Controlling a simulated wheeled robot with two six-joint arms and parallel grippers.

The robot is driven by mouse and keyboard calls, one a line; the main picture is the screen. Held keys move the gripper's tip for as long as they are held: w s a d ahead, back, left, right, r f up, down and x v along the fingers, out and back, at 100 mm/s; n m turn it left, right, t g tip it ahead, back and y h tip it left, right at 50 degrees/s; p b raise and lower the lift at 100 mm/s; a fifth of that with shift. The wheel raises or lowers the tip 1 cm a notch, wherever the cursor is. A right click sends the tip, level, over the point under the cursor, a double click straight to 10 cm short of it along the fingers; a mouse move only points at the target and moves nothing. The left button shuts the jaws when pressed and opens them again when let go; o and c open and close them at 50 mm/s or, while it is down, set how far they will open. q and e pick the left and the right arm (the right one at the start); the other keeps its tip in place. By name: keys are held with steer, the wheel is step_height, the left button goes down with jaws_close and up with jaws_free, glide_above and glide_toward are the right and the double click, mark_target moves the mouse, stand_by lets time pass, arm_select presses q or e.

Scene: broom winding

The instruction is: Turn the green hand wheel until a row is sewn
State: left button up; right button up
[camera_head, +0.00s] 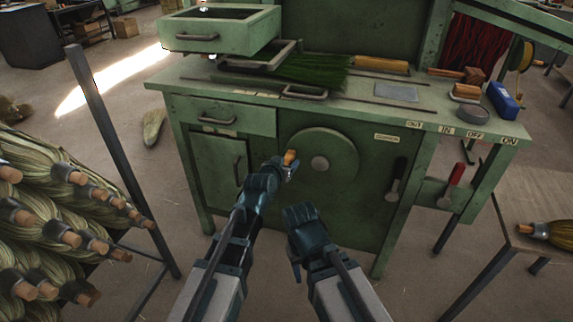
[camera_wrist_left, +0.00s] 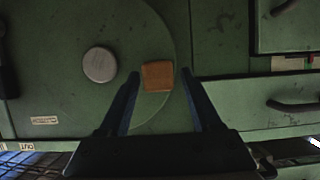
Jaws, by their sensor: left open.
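The green hand wheel (camera_head: 335,150) is a round disc on the front of the green machine, with a pale hub (camera_head: 320,163) in its middle. Its wooden handle (camera_head: 290,157) sits at the wheel's left edge. My left gripper (camera_head: 288,168) is at this handle. In the left wrist view the wheel (camera_wrist_left: 60,45) and hub (camera_wrist_left: 100,64) show, and the orange-brown handle (camera_wrist_left: 158,76) lies between the two open fingers (camera_wrist_left: 160,77), with gaps at its sides. My right gripper (camera_head: 300,217) hangs lower, in front of the cabinet, apart from the wheel; its fingers are not clear.
Green bristles (camera_head: 300,70) lie on the machine top (camera_head: 370,107). A red lever (camera_head: 451,186) and a black lever (camera_head: 396,180) are on the right front. A rack of brooms (camera_head: 60,215) stands at left, a small table (camera_head: 540,190) at right.

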arm_select(q)
jaws_close()
stand_by(1.4)
